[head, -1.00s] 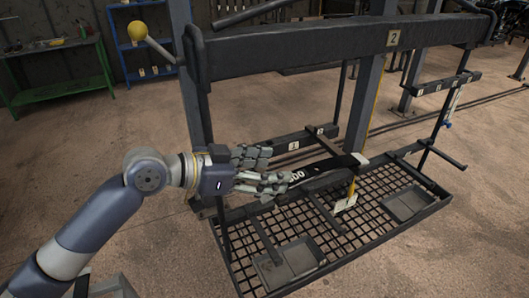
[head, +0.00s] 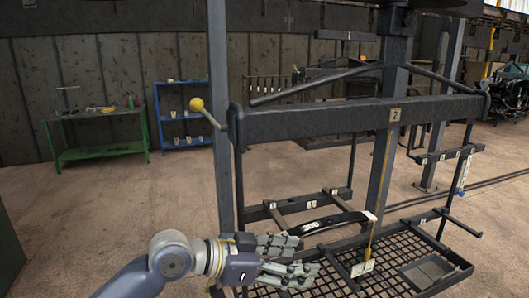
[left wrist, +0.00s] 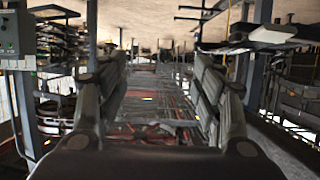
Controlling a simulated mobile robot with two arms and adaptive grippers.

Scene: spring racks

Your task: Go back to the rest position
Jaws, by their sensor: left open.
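My left gripper (head: 308,255) is at the bottom middle of the head view, its arm coming in from the lower left. Its two fingers are apart with nothing between them, and the left wrist view also shows them spread and empty (left wrist: 160,75). A black leaf spring (head: 335,222) marked with white figures and with a pale end lies on the rack, just beyond and above the fingertips in the picture. The spring rack (head: 310,118) has a dark top beam with a plate reading 2. My right gripper is in neither view.
A mesh tray (head: 395,255) forms the rack's bottom. A yellow ball-ended lever (head: 197,104) sticks out at the rack's left. A green bench (head: 105,152) and a blue shelf (head: 183,130) stand by the back wall. The floor (head: 110,210) at left is clear.

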